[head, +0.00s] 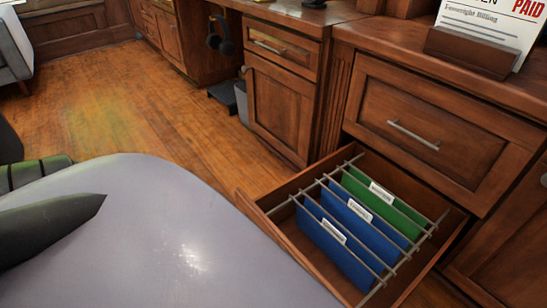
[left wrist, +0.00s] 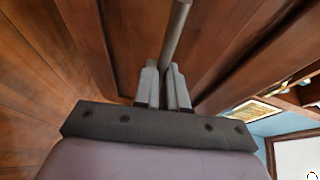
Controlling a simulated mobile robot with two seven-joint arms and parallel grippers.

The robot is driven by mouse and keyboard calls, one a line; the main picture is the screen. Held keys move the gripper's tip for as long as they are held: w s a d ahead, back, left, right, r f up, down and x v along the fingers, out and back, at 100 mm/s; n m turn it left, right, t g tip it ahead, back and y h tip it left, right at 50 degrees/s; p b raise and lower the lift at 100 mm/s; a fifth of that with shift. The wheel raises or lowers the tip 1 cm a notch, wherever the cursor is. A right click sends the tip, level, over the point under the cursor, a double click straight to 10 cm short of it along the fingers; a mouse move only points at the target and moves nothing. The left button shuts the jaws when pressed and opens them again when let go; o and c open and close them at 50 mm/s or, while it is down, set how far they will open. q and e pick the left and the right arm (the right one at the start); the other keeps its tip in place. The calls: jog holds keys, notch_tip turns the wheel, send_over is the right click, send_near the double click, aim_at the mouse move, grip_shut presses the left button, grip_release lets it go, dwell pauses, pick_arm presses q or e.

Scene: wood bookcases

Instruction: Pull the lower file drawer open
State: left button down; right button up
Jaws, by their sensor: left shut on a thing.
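The lower file drawer (head: 449,233) stands pulled out of the cabinet, showing blue hanging folders (head: 332,243) and a green one (head: 384,200) on metal rails. Its front and handle are hidden in the head view behind a large lavender-grey part of mine. In the left wrist view my left gripper (left wrist: 165,72) is shut around a grey metal bar handle (left wrist: 179,28), close to a brown wood face. The left gripper's fingers are hidden in the head view. My right gripper is in neither view.
The upper drawer (head: 435,125) above is shut, with its bar handle free. A desk cabinet (head: 281,107) with a shut drawer and door stands to the left. A grey bin (head: 241,101) sits beside it. Open wood floor (head: 130,110) lies at the left.

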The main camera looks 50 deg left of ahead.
pick_arm(q)
jog(key=shift+s+a, duration=0.1)
jog(key=shift+s, duration=0.15)
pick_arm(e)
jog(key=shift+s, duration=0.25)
pick_arm(q)
jog(key=c, duration=1.2)
grip_release()
jog(key=p+v, duration=0.1)
jog(key=v, duration=0.6)
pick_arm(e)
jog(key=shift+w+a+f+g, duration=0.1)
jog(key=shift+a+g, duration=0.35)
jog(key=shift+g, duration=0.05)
pick_arm(q)
jog(key=shift+s, duration=0.1)
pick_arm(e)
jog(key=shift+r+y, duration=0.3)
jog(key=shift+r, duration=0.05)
